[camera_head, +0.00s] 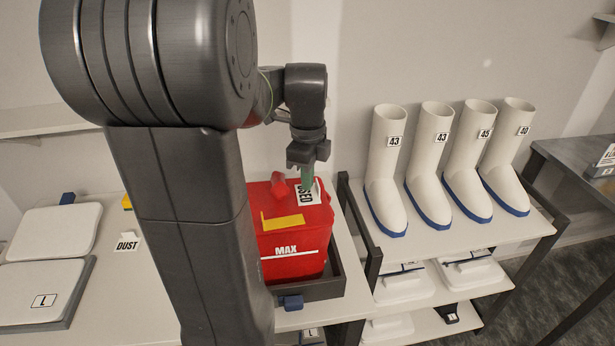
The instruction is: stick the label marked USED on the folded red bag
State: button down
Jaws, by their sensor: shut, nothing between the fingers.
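The red bag (293,264) shows as a boxy red body with a white line and the word MAX on its front. It stands in a dark tray (325,288) on the white bench. A yellow strip (283,222) lies across its upper front. The white label marked USED (311,197) lies at the bag's upper right, partly covered by my fingers; I cannot tell whether it is stuck down. My gripper (307,184) points down at this label with green fingertips, shut and empty. My arm hides the bag's left side.
A rack (525,231) to the right holds several white boots with blue soles and number tags. White lidded boxes (48,230) and a DUST sign (127,243) are on the left bench. A blue clip (291,302) sits at the tray's front. A grey table (575,155) stands far right.

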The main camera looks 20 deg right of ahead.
jog(key=shift+f+b, duration=0.4)
jog(key=shift+f, duration=0.5)
dwell(1.5)
jog(key=shift+r, duration=0.1)
notch_tip(320, 180, up, 7)
jog(key=p, duration=0.6)
dwell(0.5)
notch_tip(320, 180, down, 7)
jog(key=b, duration=0.6)
dwell(0.4)
jog(key=shift+f, duration=0.2)
notch_tip(320, 180, up, 8)
jog(key=p, duration=0.6)
jog(key=shift+r, duration=0.2)
dwell(0.8)
